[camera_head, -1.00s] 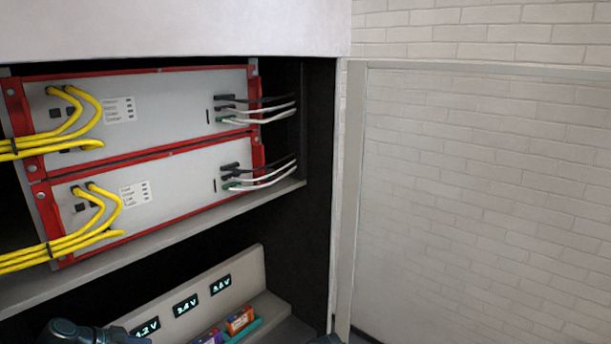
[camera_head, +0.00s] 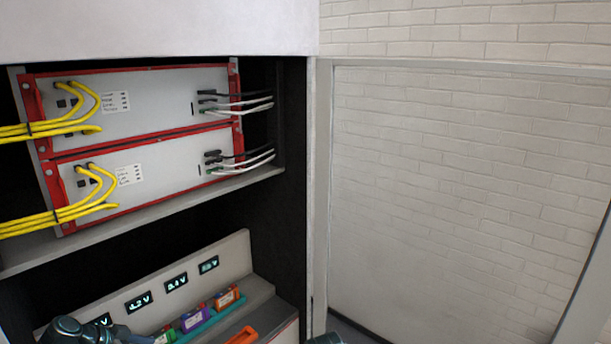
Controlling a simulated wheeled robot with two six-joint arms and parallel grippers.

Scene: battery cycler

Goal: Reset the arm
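Part of my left arm, dark blue-grey with a rounded joint, shows at the bottom left edge, in front of the lower bay of the cabinet. Its gripper is not visible. A small dark piece, probably of my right arm, shows at the bottom edge right of the centre; no fingers of it can be seen. Behind my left arm stands a grey panel (camera_head: 221,254) with several lit voltage displays. On the ledge below it are a purple battery pack (camera_head: 196,319) and an orange-red battery pack (camera_head: 227,298) in a teal holder, partly cut off.
Two red-framed rack units, an upper one (camera_head: 150,103) and a lower one (camera_head: 160,168), with yellow cables (camera_head: 60,215) at the left, sit on a shelf (camera_head: 135,222). An orange object (camera_head: 243,336) lies on the ledge. A framed white brick wall (camera_head: 450,190) fills the right.

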